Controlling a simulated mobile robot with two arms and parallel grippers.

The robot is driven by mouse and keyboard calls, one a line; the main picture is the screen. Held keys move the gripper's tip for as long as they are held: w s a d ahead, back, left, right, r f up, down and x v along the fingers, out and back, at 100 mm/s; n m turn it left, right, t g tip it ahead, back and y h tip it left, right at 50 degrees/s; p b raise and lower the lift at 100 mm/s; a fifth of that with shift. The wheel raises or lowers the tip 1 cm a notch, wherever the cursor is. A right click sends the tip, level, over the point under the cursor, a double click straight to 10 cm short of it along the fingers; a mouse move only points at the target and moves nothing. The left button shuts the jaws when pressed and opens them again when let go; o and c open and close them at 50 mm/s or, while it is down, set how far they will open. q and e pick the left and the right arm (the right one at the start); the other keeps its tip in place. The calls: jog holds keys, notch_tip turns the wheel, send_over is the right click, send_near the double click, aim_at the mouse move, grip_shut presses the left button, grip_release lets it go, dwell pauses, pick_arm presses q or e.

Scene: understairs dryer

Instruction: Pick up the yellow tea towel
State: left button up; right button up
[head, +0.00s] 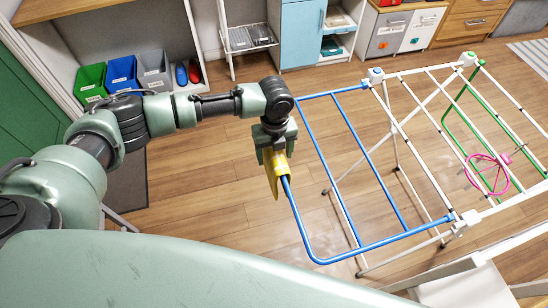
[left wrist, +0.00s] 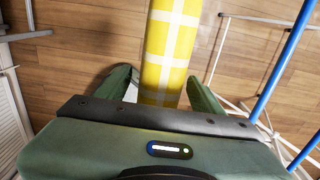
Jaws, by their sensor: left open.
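The yellow tea towel (head: 277,176), with white checks, hangs over the near-left end of the drying rack's blue rail (head: 293,210). My left gripper (head: 273,148) is right above the towel and covers part of it. In the left wrist view the towel (left wrist: 170,45) runs between the two green fingers of my left gripper (left wrist: 162,88), which are open on either side. I cannot tell whether either finger touches the cloth. My right gripper is not in view.
The rack's white frame (head: 408,140) spreads to the right, with a pink hanger-like item (head: 487,175) on it. Green, blue and grey bins (head: 122,73) stand on a shelf at the back left. A white chair-like piece (head: 465,290) is at lower right. Wood floor is open behind the rack.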

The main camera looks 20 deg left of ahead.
pick_arm(q)
notch_tip(320, 180, down, 3)
jog(key=shift+r, duration=0.2)
jog(key=c, duration=1.3)
grip_shut()
jog(key=shift+r, duration=0.1)
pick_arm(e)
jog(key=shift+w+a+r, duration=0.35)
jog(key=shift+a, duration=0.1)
pick_arm(q)
jog(key=shift+w+r, duration=0.1)
notch_tip(320, 180, up, 20)
jog(key=b, duration=0.3)
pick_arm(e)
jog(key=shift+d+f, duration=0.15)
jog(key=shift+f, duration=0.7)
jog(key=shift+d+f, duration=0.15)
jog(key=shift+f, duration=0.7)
